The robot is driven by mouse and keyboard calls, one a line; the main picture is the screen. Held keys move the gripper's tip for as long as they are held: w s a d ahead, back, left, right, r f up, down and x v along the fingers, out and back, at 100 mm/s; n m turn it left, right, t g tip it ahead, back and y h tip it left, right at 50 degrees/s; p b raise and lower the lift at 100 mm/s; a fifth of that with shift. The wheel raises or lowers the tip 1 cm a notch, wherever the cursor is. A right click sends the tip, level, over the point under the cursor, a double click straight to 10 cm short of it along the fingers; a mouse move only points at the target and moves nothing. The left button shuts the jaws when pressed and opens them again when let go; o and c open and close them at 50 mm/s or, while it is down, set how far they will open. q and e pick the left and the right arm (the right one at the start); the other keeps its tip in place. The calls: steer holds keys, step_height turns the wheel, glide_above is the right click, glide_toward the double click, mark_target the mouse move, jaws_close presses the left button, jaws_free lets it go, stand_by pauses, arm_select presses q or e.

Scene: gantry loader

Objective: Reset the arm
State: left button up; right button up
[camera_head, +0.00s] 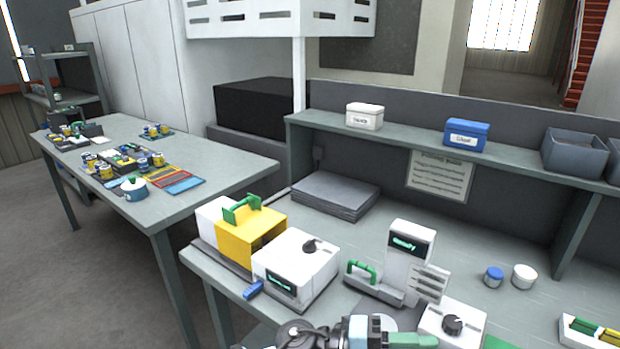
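At the bottom edge, dark and grey arm links end in a light-blue and green piece, which I take to be my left gripper (400,340). It is cut off by the frame, so its opening and anything in it are hidden. It is low in front of a white machine (408,244) with a lit display and a green handle (361,271), and left of a white box with a dark knob (452,326). My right gripper is not in view.
The workbench (455,250) also holds a yellow and white machine (250,238), a white box with a display (297,266), grey sheets (335,195) and two small jars (508,277). A shelf (400,142) with bins runs behind. A cluttered table (225,165) stands left.

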arm_select(q)
steer(key=a+f+n+t+y, duration=0.5)
steer(key=a+f+n+t, duration=0.4)
steer(key=n, duration=0.4)
steer(key=a+f+n+t+y, duration=0.55)
steer(key=a+n+t, duration=0.5)
steer(key=n, duration=0.25)
steer(key=s+a+f+n+g+y, duration=0.3)
steer(key=s+a+f, duration=0.5)
steer(key=s, duration=0.3)
steer(key=s+a+f+n+g+y, duration=0.4)
steer(key=s+a+f, duration=0.4)
steer(key=s, duration=0.3)
steer(key=shift+a+n+p, duration=0.4)
steer(key=shift+a+n, duration=0.2)
steer(key=shift+a, duration=0.15)
